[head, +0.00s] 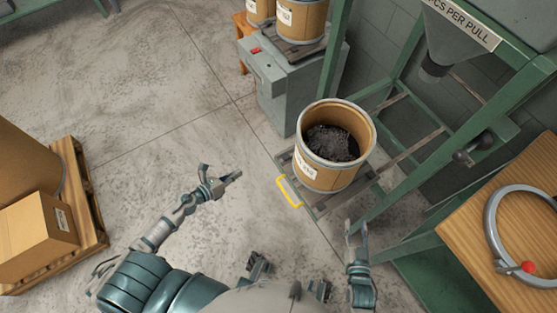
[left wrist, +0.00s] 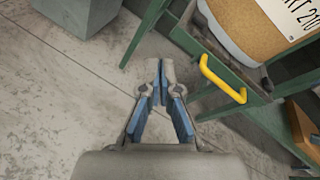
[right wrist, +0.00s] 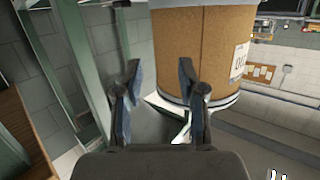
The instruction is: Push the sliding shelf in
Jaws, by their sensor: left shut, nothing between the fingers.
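The sliding shelf (head: 314,206) is a dark slatted tray at the base of a green frame, partly hidden by the drum on it. Its yellow handle (head: 289,191) faces me and also shows in the left wrist view (left wrist: 222,82). A brown drum (head: 326,176) of dark metal pieces stands upright on the shelf. My left gripper (head: 230,177) is shut and empty, left of the handle and apart from it; its fingertips meet in the left wrist view (left wrist: 160,68). My right gripper (head: 357,225) is open and empty, below and right of the drum.
A grey cabinet (head: 272,92) stands behind the shelf, with more drums (head: 300,20) at the back. The green frame (head: 415,170) rises at right, beside a wooden table (head: 530,170) with a metal ring. Boxes on a pallet (head: 92,195) stand at left. The floor between is clear.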

